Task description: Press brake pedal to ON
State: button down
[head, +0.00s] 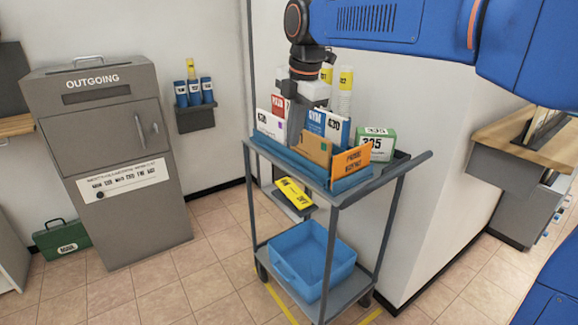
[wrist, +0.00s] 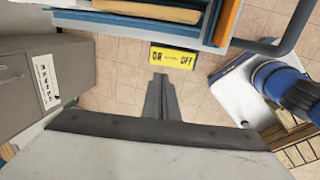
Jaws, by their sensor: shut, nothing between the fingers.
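The brake pedal shows as a yellow plate (wrist: 173,58) in the wrist view, with ON at its left end and OFF at its right end. In the head view the yellow plate (head: 294,193) sits tilted at the near-left side of the cart, below its top tray. My gripper (wrist: 162,76) is shut and empty in the wrist view. Its tips point at the ON half, just short of the plate in the picture; I cannot tell whether they touch. In the head view my arm comes down behind the mail, and the fingers cannot be made out.
The cart (head: 334,198) carries a blue tray of mail on top and a blue bin (head: 310,262) on its lower shelf. A grey OUTGOING mailbox (head: 107,150) stands left, with a green case (head: 62,240) beside it. Tiled floor between mailbox and cart is clear.

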aim_at(282, 182)
jog(key=x, duration=1.4)
jog(key=shift+w+a+f+g+h, duration=0.2)
jog(key=shift+g+h, duration=0.2)
jog(key=shift+g, duration=0.15)
jog(key=shift+w+a+f+g+h, duration=0.1)
jog(key=shift+w+a+g+h, duration=0.15)
jog(key=shift+g+h, duration=0.25)
jog(key=shift+w+a+f, duration=0.2)
jog(key=shift+w+f, duration=0.1)
jog(key=shift+f, duration=0.1)
notch_tip(282, 182, up, 14)
jog(key=w+a, duration=0.1)
jog(key=w, duration=0.1)
jog(key=shift+w+a, duration=0.2)
jog(key=shift+a, duration=0.2)
jog(key=shift+f, duration=0.1)
